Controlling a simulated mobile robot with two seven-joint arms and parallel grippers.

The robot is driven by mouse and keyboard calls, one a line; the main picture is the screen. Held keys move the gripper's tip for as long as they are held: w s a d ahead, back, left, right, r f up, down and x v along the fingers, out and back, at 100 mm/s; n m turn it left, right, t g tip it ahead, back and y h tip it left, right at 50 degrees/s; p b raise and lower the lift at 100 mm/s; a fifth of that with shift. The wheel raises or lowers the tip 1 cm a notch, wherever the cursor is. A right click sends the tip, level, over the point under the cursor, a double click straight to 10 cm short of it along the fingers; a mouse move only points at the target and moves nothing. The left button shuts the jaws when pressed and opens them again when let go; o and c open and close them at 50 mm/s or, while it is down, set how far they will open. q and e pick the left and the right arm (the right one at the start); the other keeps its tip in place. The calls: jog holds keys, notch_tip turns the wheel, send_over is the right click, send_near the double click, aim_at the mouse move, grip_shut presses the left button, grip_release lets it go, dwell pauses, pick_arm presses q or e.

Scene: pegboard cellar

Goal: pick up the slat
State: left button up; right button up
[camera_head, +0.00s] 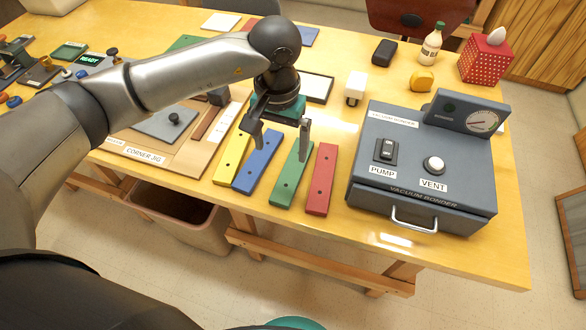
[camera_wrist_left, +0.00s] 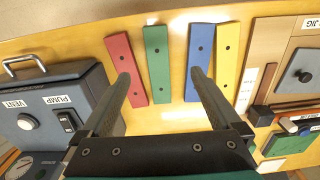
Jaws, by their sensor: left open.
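Several flat slats lie side by side on the wooden table, each with small dark holes: yellow (camera_head: 231,160), blue (camera_head: 257,163), green (camera_head: 288,182) and red (camera_head: 321,180). My left gripper (camera_head: 280,142) is open and empty above them. In the left wrist view, the gripper (camera_wrist_left: 160,76) has one finger over the red slat (camera_wrist_left: 122,60) and the other over the blue slat (camera_wrist_left: 199,60). The green slat (camera_wrist_left: 157,62) lies between the fingers, and the yellow slat (camera_wrist_left: 226,62) lies outside them. My right gripper is not in view.
A vacuum bonder (camera_head: 423,165) stands right of the slats. A corner jig (camera_head: 150,150) lies left of them. A bin (camera_head: 180,217) sits below the table's front edge.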

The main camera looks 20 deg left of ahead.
pick_arm(q)
send_over(284, 190)
jog(key=f, duration=0.8)
jog(key=shift+w+a+f, duration=0.2)
jog(key=shift+w+f, duration=0.2)
jog(key=f, duration=0.2)
jog(key=s+f, duration=0.1)
jog(key=f, duration=0.1)
jog(key=shift+d+f, duration=0.15)
jog(key=shift+d, duration=0.05)
jog(key=shift+f, duration=0.5)
jog(key=c, duration=1.5)
jog(key=shift+r, duration=0.1)
